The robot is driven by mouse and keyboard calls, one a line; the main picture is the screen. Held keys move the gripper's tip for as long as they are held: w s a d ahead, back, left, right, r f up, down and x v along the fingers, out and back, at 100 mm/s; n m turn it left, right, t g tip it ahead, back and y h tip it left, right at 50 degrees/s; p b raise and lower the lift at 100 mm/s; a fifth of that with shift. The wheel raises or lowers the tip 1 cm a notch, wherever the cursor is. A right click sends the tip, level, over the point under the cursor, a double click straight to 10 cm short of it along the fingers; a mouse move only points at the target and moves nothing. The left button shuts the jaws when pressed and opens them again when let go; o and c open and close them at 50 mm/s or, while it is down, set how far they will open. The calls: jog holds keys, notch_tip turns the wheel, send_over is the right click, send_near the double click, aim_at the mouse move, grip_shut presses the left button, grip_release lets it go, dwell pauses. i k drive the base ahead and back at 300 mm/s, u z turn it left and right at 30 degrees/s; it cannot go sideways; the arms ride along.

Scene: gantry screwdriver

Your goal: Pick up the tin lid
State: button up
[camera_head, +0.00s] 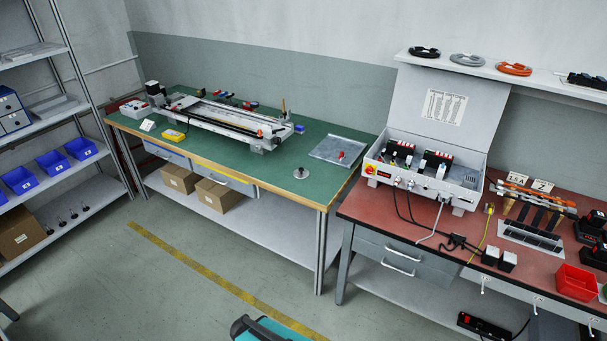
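A small round grey metal disc (301,174) lies flat on the green table top, near its front edge and right of the middle. It looks like the tin lid, though it is small in this view. A small dark piece stands at its centre; I cannot tell whether this is a knob or a separate thing resting on it. My gripper is not in view, and nothing is touching the disc.
On the green table (237,150), a gantry rig (225,118) stands behind the disc and a shallow grey tray (328,151) lies to its right. An open control box (428,180) stands on the red bench (375,205). A teal-and-black object (268,329) shows at the bottom edge.

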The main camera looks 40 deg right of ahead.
aim_at(301, 173)
jog(key=i, duration=0.85)
jog(key=u, duration=0.05)
